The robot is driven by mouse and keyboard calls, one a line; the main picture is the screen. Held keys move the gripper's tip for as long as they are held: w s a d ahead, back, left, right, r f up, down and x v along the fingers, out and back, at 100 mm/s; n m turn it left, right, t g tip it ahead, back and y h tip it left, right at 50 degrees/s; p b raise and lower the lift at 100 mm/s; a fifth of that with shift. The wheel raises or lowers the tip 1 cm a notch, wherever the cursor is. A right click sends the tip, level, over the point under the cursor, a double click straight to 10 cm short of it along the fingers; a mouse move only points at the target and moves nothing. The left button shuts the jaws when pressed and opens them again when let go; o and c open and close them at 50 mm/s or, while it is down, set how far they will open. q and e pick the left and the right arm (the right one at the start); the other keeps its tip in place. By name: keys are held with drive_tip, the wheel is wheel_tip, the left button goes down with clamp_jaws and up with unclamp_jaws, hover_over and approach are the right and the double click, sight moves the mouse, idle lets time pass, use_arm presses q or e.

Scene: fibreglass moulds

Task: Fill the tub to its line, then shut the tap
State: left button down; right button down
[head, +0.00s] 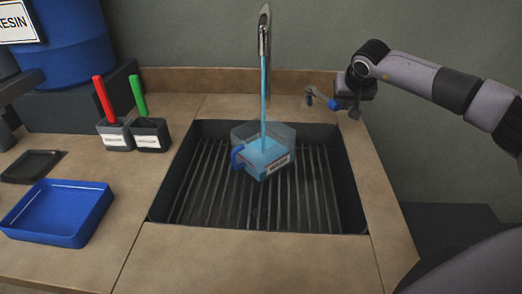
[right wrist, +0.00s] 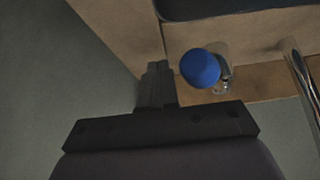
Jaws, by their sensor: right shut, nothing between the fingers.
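The clear tub (head: 285,133) stands in the sink on the ribbed bottom, with a blue handle on its left and a white label in front. A blue stream runs from the metal spout (head: 264,40) into it, and light blue water shows inside, below the rim. I cannot make out the fill line. The tap's blue-ended lever (head: 325,103) is on the counter right of the sink; its round blue knob (right wrist: 200,68) shows in the right wrist view. My right gripper (head: 354,112) is shut and empty, just beside the knob, apparently not gripping it. My left gripper is out of view.
The dark sink (head: 160,200) is set into a tan counter (head: 250,262). Left of it are a blue tray (head: 60,215), a small dark tray (head: 32,165), and two dark holders with red (head: 103,98) and green (head: 138,95) handles. A blue drum (head: 75,50) stands at the back left.

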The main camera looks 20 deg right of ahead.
sight(335, 101)
idle(0.4)
drive_tip(key=shift+w+a+p, duration=0.1)
drive_tip(key=shift+a+p, duration=0.35)
drive_tip(key=shift+a, duration=1.55)
drive_tip(key=r+p, duration=0.3)
drive_tip(key=r, duration=0.1)
drive_tip(key=r+p, duration=0.4)
drive_tip(key=shift+s+d, duration=0.1)
drive_tip(key=shift+s, duration=0.1)
